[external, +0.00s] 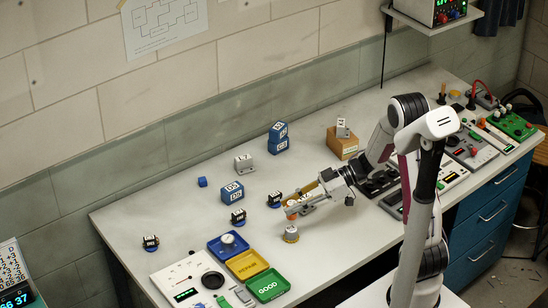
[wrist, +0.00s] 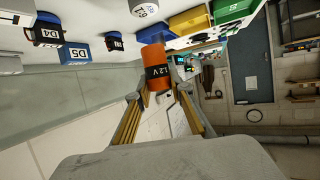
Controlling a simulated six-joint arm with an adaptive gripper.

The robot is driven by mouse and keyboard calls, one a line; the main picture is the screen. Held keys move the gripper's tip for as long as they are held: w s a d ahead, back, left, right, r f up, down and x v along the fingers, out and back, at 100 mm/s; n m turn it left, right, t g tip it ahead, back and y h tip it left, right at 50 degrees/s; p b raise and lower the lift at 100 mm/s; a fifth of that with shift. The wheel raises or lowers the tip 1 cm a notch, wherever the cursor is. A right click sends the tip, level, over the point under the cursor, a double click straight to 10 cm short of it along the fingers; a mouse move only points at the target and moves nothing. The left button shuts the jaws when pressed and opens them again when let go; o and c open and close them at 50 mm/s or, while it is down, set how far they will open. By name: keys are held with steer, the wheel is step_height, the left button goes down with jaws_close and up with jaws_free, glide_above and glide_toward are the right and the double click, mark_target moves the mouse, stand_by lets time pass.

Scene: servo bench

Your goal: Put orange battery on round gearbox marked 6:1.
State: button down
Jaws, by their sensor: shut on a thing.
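The orange battery (wrist: 155,56) with a black label band is between the two fingers of my gripper (wrist: 162,84) in the wrist view. In the external view my gripper (external: 303,198) is shut on the battery (external: 291,204) above the bench, partly covering it. A round, pale metal gearbox (external: 291,234) stands on the bench just below the held battery, with a gap visible between them.
Blue (external: 218,251), yellow (external: 249,264) and green (external: 268,285) trays lie left of the gearbox; a round part sits in the blue one. Blue boxes (external: 232,192) and small dark motors (external: 238,217) stand behind. A cardboard box (external: 342,144) is further back.

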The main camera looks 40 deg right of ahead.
mark_target(292, 216)
steer(key=shift+f, duration=0.3)
steer(key=shift+f, duration=2)
steer(key=shift+f, duration=0.1)
steer(key=c, duration=1.8)
jaws_free()
steer(key=shift+v, duration=6.05)
